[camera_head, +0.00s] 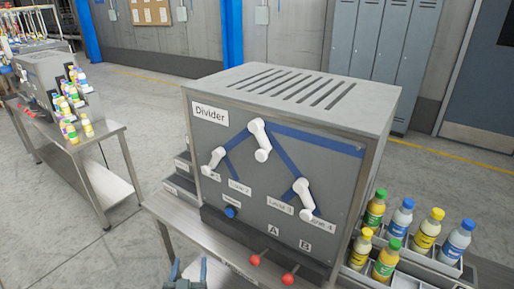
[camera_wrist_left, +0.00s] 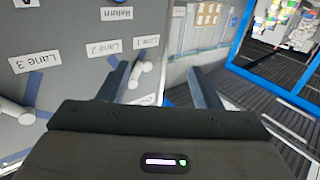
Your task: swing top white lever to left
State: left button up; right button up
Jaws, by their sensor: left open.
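The Divider, a grey metal box (camera_head: 240,185), carries three white levers joined by blue lines. The top white lever (camera_head: 261,141) hangs nearly straight down, its lower end slightly to the right. The left white lever (camera_head: 213,162) slants down to the left, and the right white lever (camera_head: 304,199) slants down to the right. My left gripper (camera_head: 188,270) is open and empty at the bottom edge, below and apart from the levers. In the left wrist view its fingers (camera_wrist_left: 162,85) are spread, with a white lever (camera_wrist_left: 135,73) by Lane 1 partly hidden beyond one finger. My right gripper is out of view.
Red-knobbed handles (camera_head: 289,279) stick out along the box's lower front. A blue button (camera_head: 231,212) sits under the left lever. Several capped bottles (camera_head: 425,233) stand in trays at right. Another bench with bottles (camera_head: 75,100) is at far left, with open floor between.

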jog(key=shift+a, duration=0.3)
